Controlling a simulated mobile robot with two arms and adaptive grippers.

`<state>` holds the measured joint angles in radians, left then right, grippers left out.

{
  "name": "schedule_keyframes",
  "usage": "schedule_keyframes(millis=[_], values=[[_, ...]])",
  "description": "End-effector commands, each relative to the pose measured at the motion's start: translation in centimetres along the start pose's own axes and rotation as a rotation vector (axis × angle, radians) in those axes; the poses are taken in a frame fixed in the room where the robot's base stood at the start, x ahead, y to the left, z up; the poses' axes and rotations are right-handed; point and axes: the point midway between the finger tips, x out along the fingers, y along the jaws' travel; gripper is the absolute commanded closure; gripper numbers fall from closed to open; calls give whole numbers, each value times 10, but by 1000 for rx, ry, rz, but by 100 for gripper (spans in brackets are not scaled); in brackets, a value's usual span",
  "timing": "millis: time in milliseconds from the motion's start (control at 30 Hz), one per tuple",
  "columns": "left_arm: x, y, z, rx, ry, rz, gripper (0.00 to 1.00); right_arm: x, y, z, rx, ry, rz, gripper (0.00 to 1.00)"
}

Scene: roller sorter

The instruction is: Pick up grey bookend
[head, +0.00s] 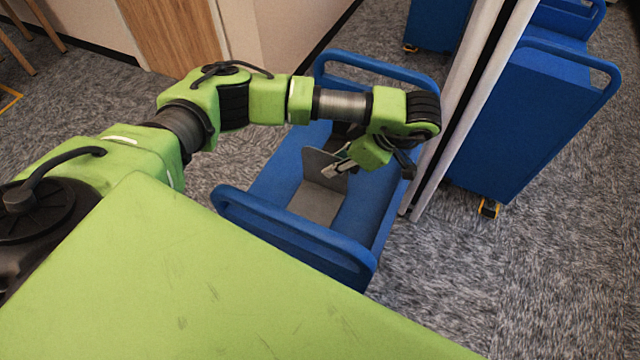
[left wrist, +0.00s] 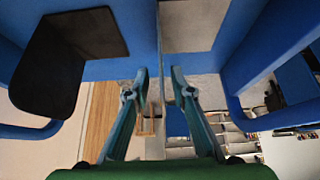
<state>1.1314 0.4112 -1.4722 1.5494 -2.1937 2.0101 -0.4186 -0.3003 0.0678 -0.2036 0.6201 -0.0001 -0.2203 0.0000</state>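The grey bookend (head: 320,173) stands in the blue cart, with an upright plate and a flat base plate on the cart floor. My left gripper (head: 339,168) is beside the upper part of the upright plate, reaching in from above. In the left wrist view the two fingers (left wrist: 160,72) are apart, and a thin plate edge runs between them. The grey base (left wrist: 193,25) shows at the top. I cannot tell whether either finger touches the plate. My right gripper is not in view.
The blue cart (head: 293,236) has raised end handles and low sides around the bookend. A dark plate (left wrist: 62,65) stands at the left in the left wrist view. A pale upright panel (head: 462,110) is close right of the cart, with another blue cart (head: 535,115) beyond.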

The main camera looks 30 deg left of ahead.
Motion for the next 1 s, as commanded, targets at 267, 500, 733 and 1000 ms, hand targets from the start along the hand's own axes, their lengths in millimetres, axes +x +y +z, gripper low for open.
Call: schedule_keyframes(millis=[267, 500, 733, 1000], values=[[36, -4, -4, -2, 0, -4, 78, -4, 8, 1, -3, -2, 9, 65], [42, -2, -5, 0, 1, 0, 78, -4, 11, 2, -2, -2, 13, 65], [42, -3, -5, -1, 1, -1, 100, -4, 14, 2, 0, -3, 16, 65], [41, -2, -5, -2, 1, 0, 100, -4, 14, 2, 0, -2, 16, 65]])
